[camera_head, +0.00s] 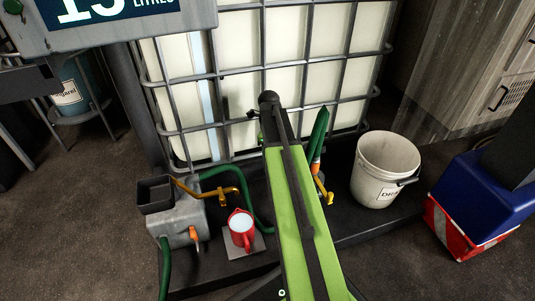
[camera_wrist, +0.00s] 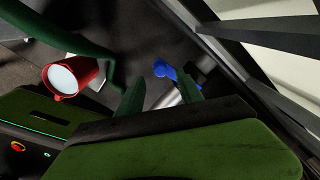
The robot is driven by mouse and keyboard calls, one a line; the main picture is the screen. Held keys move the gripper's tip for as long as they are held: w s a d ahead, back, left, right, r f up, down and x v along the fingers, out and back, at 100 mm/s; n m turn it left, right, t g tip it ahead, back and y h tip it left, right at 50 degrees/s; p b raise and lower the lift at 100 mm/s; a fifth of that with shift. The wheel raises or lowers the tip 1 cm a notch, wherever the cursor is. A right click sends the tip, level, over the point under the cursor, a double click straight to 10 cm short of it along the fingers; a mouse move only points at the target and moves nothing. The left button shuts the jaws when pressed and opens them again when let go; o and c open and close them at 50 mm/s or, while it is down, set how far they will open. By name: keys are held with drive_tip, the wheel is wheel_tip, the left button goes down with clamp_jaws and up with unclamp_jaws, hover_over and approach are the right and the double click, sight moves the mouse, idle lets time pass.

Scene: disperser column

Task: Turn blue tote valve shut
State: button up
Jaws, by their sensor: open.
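In the wrist view, a blue valve handle (camera_wrist: 165,70) shows just beyond my fingertips, beside a silver metal pipe piece (camera_wrist: 171,97). My gripper (camera_wrist: 160,88) is open, with one green finger left of the pipe piece and the other to its right. Nothing is visibly clamped between them, and contact cannot be told. In the head view, the large pale caged tote (camera_head: 285,70) stands behind my green arm. The blue valve and my gripper cannot be made out there; my arm covers that area.
A red jug (camera_head: 241,230) of white liquid stands left of my arm, near a grey box with a hopper (camera_head: 180,222), a yellow lever (camera_head: 222,192) and green hoses. The tote's frame bar (camera_wrist: 272,38) is close right.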

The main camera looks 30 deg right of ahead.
wheel_tip(320, 180, up, 12)
drive_tip(key=p, duration=1)
drive_tip(key=shift+r+p, duration=0.25)
drive_tip(key=shift+p, duration=0.15)
drive_tip(key=shift+w, duration=0.1)
